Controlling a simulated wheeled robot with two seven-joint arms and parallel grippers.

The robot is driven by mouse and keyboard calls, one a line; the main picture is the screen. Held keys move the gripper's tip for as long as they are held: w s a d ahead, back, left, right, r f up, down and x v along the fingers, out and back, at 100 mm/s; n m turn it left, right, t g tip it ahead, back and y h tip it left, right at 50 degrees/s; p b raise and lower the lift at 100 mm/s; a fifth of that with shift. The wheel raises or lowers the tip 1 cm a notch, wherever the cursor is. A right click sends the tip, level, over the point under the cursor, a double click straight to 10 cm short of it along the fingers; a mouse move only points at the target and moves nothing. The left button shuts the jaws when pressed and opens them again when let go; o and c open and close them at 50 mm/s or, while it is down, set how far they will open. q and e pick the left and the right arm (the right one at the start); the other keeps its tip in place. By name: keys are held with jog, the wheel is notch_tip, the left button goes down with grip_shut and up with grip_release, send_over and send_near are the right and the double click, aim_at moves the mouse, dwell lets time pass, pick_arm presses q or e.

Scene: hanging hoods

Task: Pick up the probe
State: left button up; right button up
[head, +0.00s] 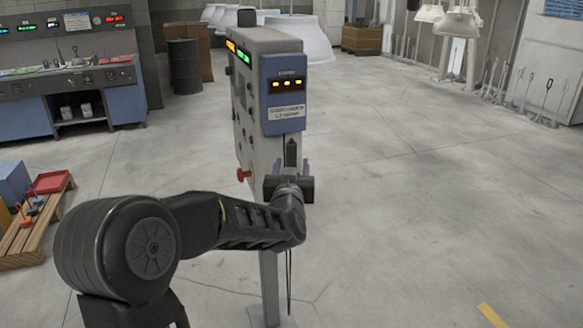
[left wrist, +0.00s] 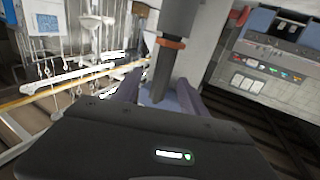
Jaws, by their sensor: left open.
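The probe (head: 291,150) shows in the head view as a small dark upright stick at the front edge of the panel box, below a blue unit with amber lights. In the left wrist view the probe (left wrist: 166,72) is a dark shaft with an orange-red ring and a thick grey upper part. My left gripper (head: 287,172) is at the probe, its lower part hidden behind the wrist. In the left wrist view its two bluish fingers (left wrist: 160,86) stand apart, one on each side of the shaft. Contact cannot be told. My right gripper is out of view.
The grey panel box (head: 245,110) stands on a post, with a red knob (head: 243,175) on its side. A thin dark cable (head: 289,280) hangs below my wrist. A wooden pallet (head: 32,232) with bins lies at left.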

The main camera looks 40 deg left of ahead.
aim_at(291, 161)
pick_arm(q)
jog(key=p+x, duration=0.1)
jog(key=x, duration=0.3)
jog(key=shift+a, duration=0.15)
jog(key=shift+r, duration=0.1)
grip_shut()
dwell(0.6)
